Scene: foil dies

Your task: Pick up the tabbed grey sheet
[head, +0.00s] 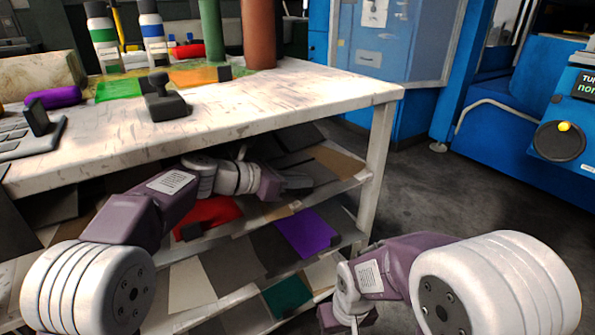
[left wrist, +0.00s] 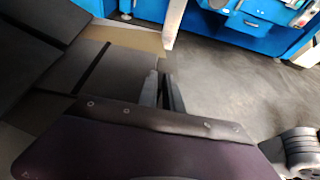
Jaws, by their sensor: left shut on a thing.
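My left gripper (head: 297,183) reaches in over the upper shelf under the bench, and its fingers also show in the left wrist view (left wrist: 163,92). It is shut on a grey sheet (left wrist: 120,75), whose edge meets the fingers at the shelf's right part. The sheet lies close to other dark sheets, and I cannot make out its tab between the fingers. In the head view the gripper and arm hide most of it. My right arm is at the lower right, and its fingers are out of the frame.
A brown sheet (head: 338,161) lies just beyond the gripper. The worktop (head: 300,90) is close above my left arm, and a bench leg (head: 376,165) stands to the right. The floor there is clear.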

